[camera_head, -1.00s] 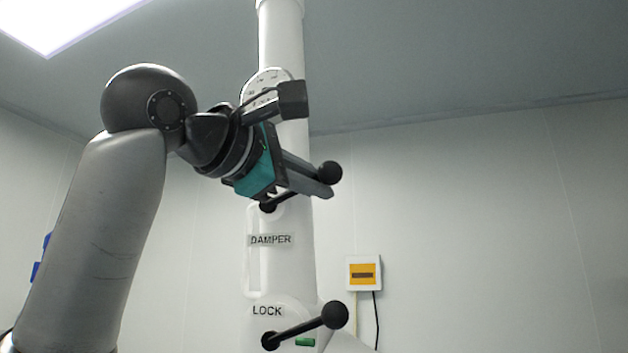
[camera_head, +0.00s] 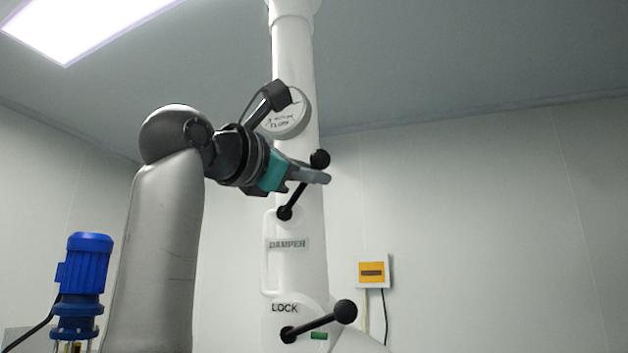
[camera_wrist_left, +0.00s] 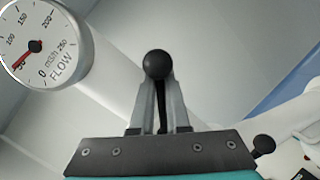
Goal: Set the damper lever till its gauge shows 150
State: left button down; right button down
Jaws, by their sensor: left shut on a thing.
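The damper lever (camera_head: 298,198), a black rod with a ball knob, rises steeply to the right from its pivot above the DAMPER label (camera_head: 287,244) on the white column. My left gripper (camera_head: 315,177) is shut on the rod just below the knob. In the left wrist view the lever's ball knob (camera_wrist_left: 157,64) sits at the tips of the closed fingers (camera_wrist_left: 159,102). The round FLOW gauge (camera_wrist_left: 45,45) shows a red needle pointing lower left, between 0 and 100, near 50. In the head view the gauge (camera_head: 289,118) is partly hidden by my wrist. My right gripper is out of view.
A second black lever (camera_head: 318,322) at the LOCK label (camera_head: 285,308) sits lower on the column. A yellow and white wall box (camera_head: 372,272) is to the right. A blue motor (camera_head: 82,270) stands at left. The space right of the column looks free.

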pick_arm(q)
jog(key=shift+s+r, duration=0.25)
jog(key=shift+r, duration=0.3)
jog(key=c, duration=1.1)
grip_release()
jog(key=shift+w, duration=0.1)
jog(key=shift+o, duration=1)
jog(key=shift+s+d, duration=0.2)
jog(key=shift+w+a+f, duration=0.15)
jog(key=shift+w, duration=0.05)
jog(key=b+v, duration=0.6)
jog(key=v, duration=0.9)
jog(key=shift+f, duration=0.3)
jog(key=shift+s, duration=0.1)
